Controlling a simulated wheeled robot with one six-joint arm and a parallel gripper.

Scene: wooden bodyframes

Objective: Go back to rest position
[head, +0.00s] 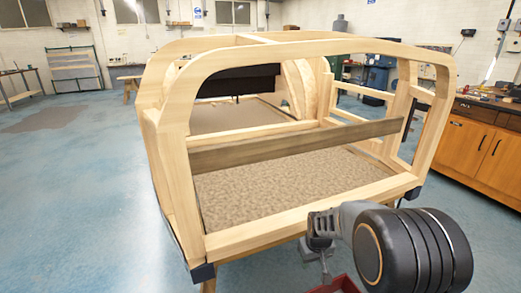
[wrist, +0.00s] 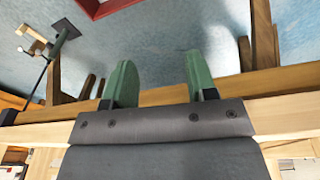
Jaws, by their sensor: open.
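My gripper (wrist: 160,62) shows in the wrist view with its two green fingers spread apart. Nothing is between them; blue floor and a wooden beam (wrist: 165,97) show behind. In the head view my dark arm joint fills the lower right, by the near right corner of the wooden bodyframe (head: 250,232). The fingers cannot be made out there. The frame is a pale open structure with rounded arches, a darker plank (head: 300,144) across its near opening and a speckled floor panel (head: 285,182).
A red tray or box (head: 338,286) shows partly below my arm, and a red edge (wrist: 108,6) shows in the wrist view. A wooden cabinet bench (head: 475,145) stands at the right. The blue floor (head: 80,210) at the left is clear.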

